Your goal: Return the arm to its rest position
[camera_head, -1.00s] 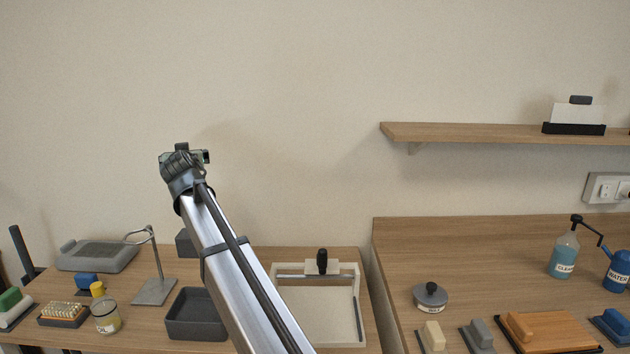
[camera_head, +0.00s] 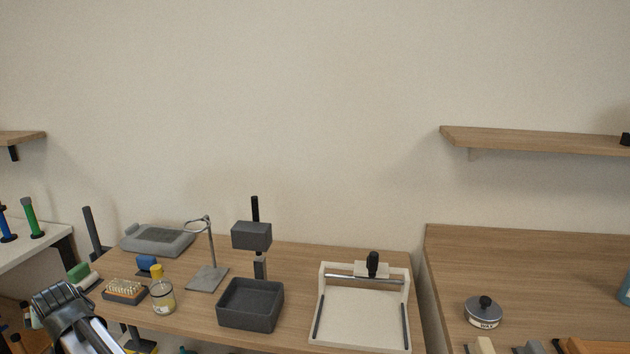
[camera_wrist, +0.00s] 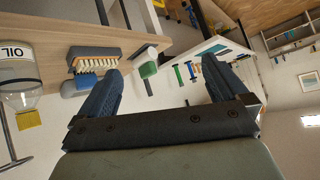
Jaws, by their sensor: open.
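My gripper (camera_wrist: 165,95) is open and empty in the wrist view, its two dark fingers apart with nothing between them but the background. In the head view my arm's end (camera_head: 62,305) is at the lower left, in front of the left end of the wooden table (camera_head: 200,325). The fingertips are not clear in the head view. In the wrist view the table edge, a bristle brush (camera_wrist: 95,60) and an oil jar (camera_wrist: 18,85) lie to the left of the fingers.
On the table stand the brush (camera_head: 125,290), the oil jar (camera_head: 163,297), a ring stand (camera_head: 208,278), a dark bin (camera_head: 250,305) and a white tray (camera_head: 318,335). A wax tin (camera_head: 483,313) sits on the right bench. A white side table (camera_head: 30,250) is at the left.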

